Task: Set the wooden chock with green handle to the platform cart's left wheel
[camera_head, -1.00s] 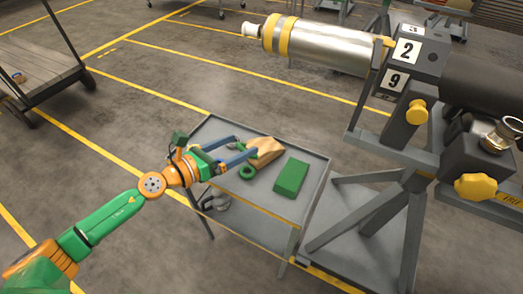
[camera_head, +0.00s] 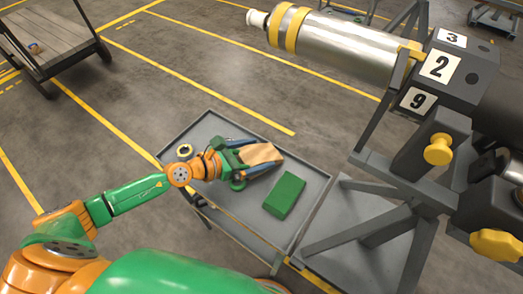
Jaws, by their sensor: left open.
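The wooden chock (camera_head: 264,154) lies on the grey tool cart's top. Its green handle cannot be told apart from my gripper's green parts. My left gripper (camera_head: 255,157) reaches over the tool cart with its blue-grey fingers open, one on each side of the chock; contact cannot be made out. The platform cart (camera_head: 68,38) stands on the floor at the upper left, with a wooden deck. Dark wheels show at its near end, one at the right corner (camera_head: 103,51) and one at the lower left (camera_head: 40,88). My right gripper is not in view.
A rotor stand (camera_head: 400,225) with a silver cylinder (camera_head: 345,45) stands close on the right. Floor between the carts is open.

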